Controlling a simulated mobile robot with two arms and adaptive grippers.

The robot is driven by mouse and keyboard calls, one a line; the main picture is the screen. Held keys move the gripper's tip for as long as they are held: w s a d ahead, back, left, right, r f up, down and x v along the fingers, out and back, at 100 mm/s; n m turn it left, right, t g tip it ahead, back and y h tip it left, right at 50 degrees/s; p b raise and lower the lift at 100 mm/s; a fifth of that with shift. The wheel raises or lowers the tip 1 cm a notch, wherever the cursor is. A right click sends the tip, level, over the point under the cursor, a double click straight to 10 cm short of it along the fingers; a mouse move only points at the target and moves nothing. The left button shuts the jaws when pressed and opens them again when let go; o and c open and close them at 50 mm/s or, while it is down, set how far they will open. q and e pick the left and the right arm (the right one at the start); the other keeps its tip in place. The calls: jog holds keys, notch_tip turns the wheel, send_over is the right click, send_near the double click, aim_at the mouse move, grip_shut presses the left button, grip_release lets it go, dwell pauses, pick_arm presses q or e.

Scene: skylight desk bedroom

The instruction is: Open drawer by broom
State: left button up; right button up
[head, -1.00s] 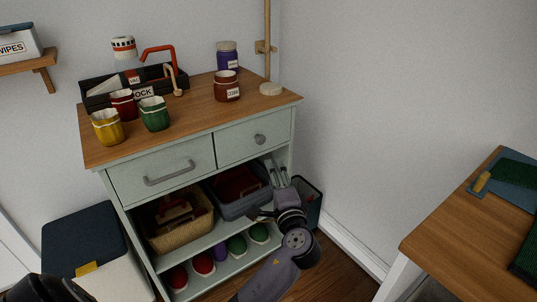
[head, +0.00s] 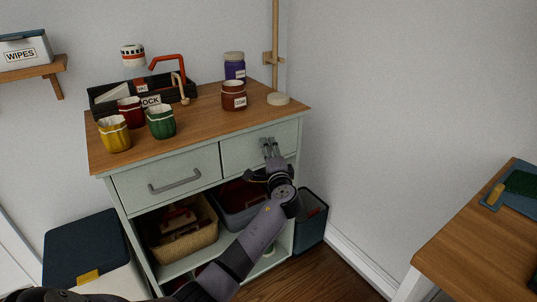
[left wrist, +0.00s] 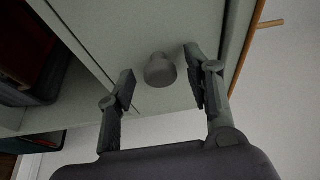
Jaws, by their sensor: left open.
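The right drawer (head: 236,152) of the pale green cabinet is shut, on the side nearest an upright wooden pole (head: 275,40), which looks like the broom's handle. My left gripper (head: 268,146) is in front of this drawer, fingers pointing at its face. In the left wrist view, the round grey knob (left wrist: 160,70) lies between the two spread fingertips of my left gripper (left wrist: 160,66), with gaps showing on both sides. The fingers hide the knob in the head view. My right gripper is out of view.
The left drawer (head: 160,175) has a bar handle and is shut. Jars, pots and a black caddy (head: 110,104) stand on the wooden top. Open shelves below hold a wicker basket (head: 185,240) and a grey bin (head: 236,210). A desk (head: 470,235) stands at the right.

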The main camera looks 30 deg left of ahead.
pick_arm(q)
jog(key=shift+c, duration=0.4)
grip_shut()
dwell(0.6)
